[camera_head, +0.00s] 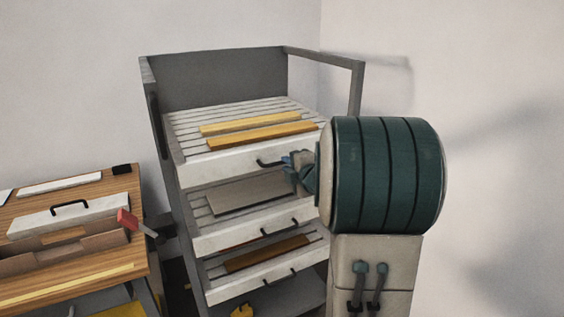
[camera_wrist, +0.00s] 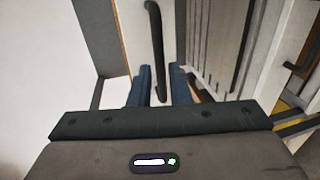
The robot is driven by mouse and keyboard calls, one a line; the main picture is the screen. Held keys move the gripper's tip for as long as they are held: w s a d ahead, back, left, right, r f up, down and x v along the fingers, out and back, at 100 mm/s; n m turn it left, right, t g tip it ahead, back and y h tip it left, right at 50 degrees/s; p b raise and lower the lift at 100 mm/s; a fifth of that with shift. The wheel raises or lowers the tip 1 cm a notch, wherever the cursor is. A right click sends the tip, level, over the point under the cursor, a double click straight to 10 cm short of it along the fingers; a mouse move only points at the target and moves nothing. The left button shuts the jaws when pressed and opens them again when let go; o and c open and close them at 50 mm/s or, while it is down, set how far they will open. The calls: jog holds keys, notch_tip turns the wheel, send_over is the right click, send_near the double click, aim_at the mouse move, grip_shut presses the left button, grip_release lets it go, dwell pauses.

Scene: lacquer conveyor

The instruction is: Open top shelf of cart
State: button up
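The grey cart (camera_head: 215,75) stands in the middle of the head view, with several white slatted shelves. Its top shelf (camera_head: 190,173) has a white front with a black handle (camera_head: 268,163) and holds two wooden planks. My gripper (camera_head: 288,161) is at the right end of this handle. In the wrist view my gripper (camera_wrist: 161,70) has its two blue fingers apart. The black handle (camera_wrist: 155,30) runs between them, with a gap visible on each side. My arm hides the right part of the shelf front.
Lower shelves (camera_head: 220,240) with their own handles sit beneath, carrying boards. A wooden table (camera_head: 75,270) with a white drawer-like box (camera_head: 68,214) and a red-headed tool (camera_head: 127,219) stands at the left. Walls rise behind and to the right.

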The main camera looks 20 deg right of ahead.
aim_at(283, 163)
jog(key=shift+x, duration=2.1)
grip_shut()
jog(key=shift+s, duration=0.1)
